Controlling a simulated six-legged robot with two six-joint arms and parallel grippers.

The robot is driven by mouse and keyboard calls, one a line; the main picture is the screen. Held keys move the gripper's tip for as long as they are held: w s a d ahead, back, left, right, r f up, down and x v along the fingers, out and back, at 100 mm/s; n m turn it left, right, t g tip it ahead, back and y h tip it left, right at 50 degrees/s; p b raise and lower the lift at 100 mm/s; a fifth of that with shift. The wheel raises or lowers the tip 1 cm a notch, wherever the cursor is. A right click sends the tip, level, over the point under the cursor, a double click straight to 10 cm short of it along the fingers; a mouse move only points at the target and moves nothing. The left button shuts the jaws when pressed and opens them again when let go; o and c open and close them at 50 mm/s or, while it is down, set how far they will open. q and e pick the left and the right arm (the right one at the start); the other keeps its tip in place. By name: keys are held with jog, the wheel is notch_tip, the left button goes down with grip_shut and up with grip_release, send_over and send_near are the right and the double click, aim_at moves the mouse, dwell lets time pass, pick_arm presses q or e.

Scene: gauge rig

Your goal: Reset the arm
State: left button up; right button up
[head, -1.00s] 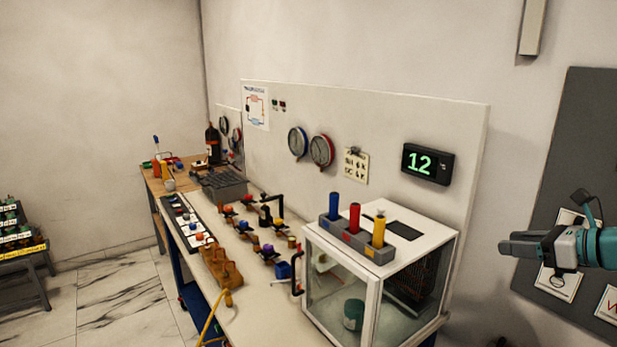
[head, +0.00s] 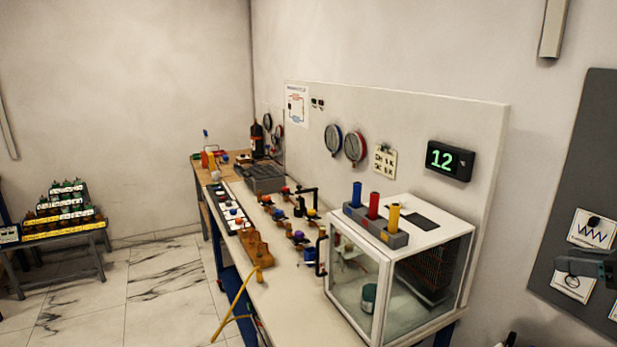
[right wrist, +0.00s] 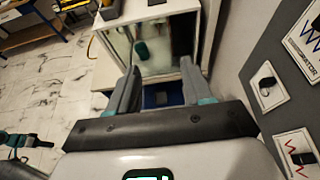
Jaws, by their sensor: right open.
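My right gripper (head: 578,262) shows at the right edge of the head view, in front of the dark grey board, with most of its arm out of the frame. In the right wrist view its two grey fingers (right wrist: 159,92) are spread apart with nothing between them. Beyond the fingertips stands the glass-sided cabinet (right wrist: 165,45) with a green cylinder (right wrist: 141,51) inside. The gripper is apart from the bench and the cabinet. My left gripper is not in the head view.
A long workbench with several valves (head: 299,236), a white cabinet (head: 370,290) and a digital display reading 12 (head: 449,160) stands along the wall. A tiered rack of bottles (head: 66,210) is at the left. The marble floor (head: 130,290) between them is clear.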

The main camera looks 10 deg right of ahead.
jog(key=w+a+f+n+g+y, duration=0.1)
jog(key=w+a+f+y, duration=0.1)
jog(key=w+a+f, duration=0.4)
jog(key=w+a+f+n+g+y, duration=0.1)
jog(key=w+a+f+g+y, duration=0.2)
jog(key=a, duration=0.5)
jog(key=a+f+n+g, duration=0.3)
jog(key=a+f+g, duration=0.2)
jog(key=a+f, duration=1.3)
jog(key=s+a+f+n+g, duration=0.3)
jog(key=s+a+f, duration=0.4)
jog(key=f, duration=0.4)
jog(key=s+a+f+n+h, duration=0.1)
jog(key=s+a+f+n, duration=0.1)
jog(key=s+f+n, duration=0.2)
jog(key=s+a+f+n+h, duration=0.2)
jog(key=s+a+f+n, duration=0.1)
jog(key=s+n, duration=0.6)
jog(key=s+a+f+n+h, duration=0.1)
jog(key=s+a+f+n, duration=0.1)
jog(key=s+f+n, duration=0.2)
jog(key=s+n, duration=0.3)
jog(key=n, duration=0.2)
jog(key=shift+a+f+n+g+h, duration=0.25)
jog(key=shift+f+n+g+h, duration=0.05)
jog(key=shift+f+n+h, duration=0.1)
